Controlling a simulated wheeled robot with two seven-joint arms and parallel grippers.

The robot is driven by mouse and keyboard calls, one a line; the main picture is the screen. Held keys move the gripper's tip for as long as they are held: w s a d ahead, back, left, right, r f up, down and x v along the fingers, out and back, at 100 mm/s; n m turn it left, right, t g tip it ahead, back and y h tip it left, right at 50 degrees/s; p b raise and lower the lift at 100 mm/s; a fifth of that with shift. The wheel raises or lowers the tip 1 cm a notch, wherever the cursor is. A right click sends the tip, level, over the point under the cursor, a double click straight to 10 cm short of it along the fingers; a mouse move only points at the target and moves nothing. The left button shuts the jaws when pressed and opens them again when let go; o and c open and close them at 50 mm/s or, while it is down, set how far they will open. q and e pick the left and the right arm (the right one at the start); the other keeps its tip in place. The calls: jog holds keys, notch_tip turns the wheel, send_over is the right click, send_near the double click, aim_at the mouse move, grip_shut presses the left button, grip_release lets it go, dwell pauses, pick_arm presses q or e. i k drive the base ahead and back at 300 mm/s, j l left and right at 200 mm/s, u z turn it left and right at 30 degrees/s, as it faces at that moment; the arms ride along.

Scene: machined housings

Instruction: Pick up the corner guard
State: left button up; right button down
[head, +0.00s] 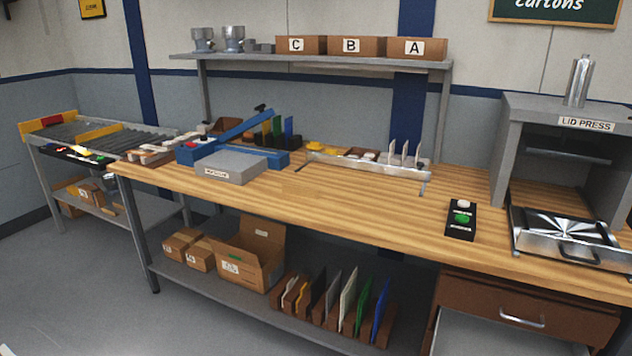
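I cannot pick out the corner guard for certain in the head view. Several small parts lie in brown trays (150,156) at the left end of the wooden workbench (340,210), too small to tell apart. Small yellow, red and white pieces (352,154) lie behind a pale metal rail (372,168) at the back middle of the bench.
A blue lever tool (232,138) and a grey box (231,167) stand on the bench's left. A black button box (461,220) and the lid press (567,150) are at right. A roller conveyor (105,138) stands left. The bench's front middle is clear.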

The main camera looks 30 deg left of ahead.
aim_at(287, 188)
jog(key=i+j, duration=0.45)
jog(key=i+j+z, duration=0.15)
jog(key=i+j, duration=0.3)
jog(key=j, duration=0.2)
jog(key=j+z, duration=0.1)
jog(key=j, duration=2.15)
